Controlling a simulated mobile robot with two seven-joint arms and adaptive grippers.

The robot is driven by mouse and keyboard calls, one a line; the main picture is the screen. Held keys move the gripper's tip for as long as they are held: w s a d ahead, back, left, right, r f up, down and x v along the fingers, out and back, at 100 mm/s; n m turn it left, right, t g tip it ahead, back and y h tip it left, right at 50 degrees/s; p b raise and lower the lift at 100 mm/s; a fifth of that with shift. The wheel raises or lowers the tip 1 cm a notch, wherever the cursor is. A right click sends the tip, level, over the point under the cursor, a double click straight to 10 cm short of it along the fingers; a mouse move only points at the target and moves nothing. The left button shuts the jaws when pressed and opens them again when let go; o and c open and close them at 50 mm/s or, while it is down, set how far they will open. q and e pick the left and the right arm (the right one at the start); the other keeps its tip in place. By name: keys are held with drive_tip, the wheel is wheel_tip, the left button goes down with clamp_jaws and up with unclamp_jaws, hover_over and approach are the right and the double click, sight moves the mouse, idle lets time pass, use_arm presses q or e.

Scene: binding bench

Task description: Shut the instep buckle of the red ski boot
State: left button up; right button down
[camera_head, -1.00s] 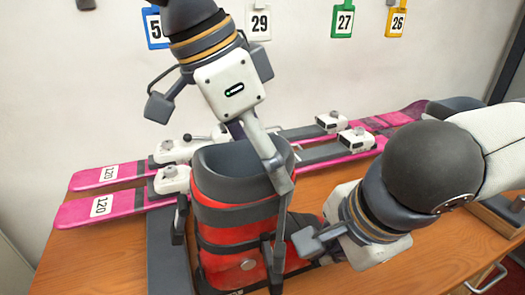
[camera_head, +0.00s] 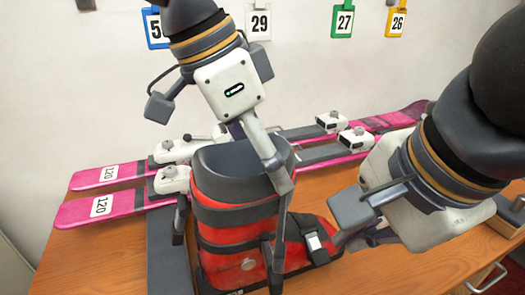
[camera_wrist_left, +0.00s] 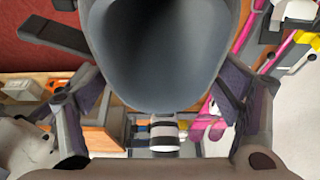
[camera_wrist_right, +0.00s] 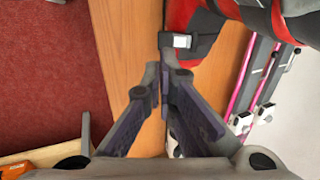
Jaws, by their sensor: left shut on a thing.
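The red ski boot (camera_head: 232,262) stands upright on the bench, with a dark cuff and dark straps. Its instep buckle (camera_head: 313,242) is a small pale piece on a dark strap; it also shows in the right wrist view (camera_wrist_right: 182,41). I cannot tell whether its lever is fully down. My left gripper (camera_head: 228,250) straddles the boot shaft from above and is shut on it, a finger on each side, also in the left wrist view (camera_wrist_left: 160,90). My right gripper (camera_head: 348,238) is just right of the buckle, fingertips together and empty, apart from the boot.
Pink skis (camera_head: 112,176) with bindings lie behind the boot. The wooden bench (camera_head: 400,262) is clear at the front right. Numbered tags hang on the wall, among them a green one (camera_head: 344,20). A dark red floor (camera_wrist_right: 50,80) lies beyond the bench edge.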

use_arm(q)
drive_tip(key=o, duration=1.9)
use_arm(e)
drive_tip(key=v, duration=0.7)
drive_tip(key=shift+r, duration=0.1)
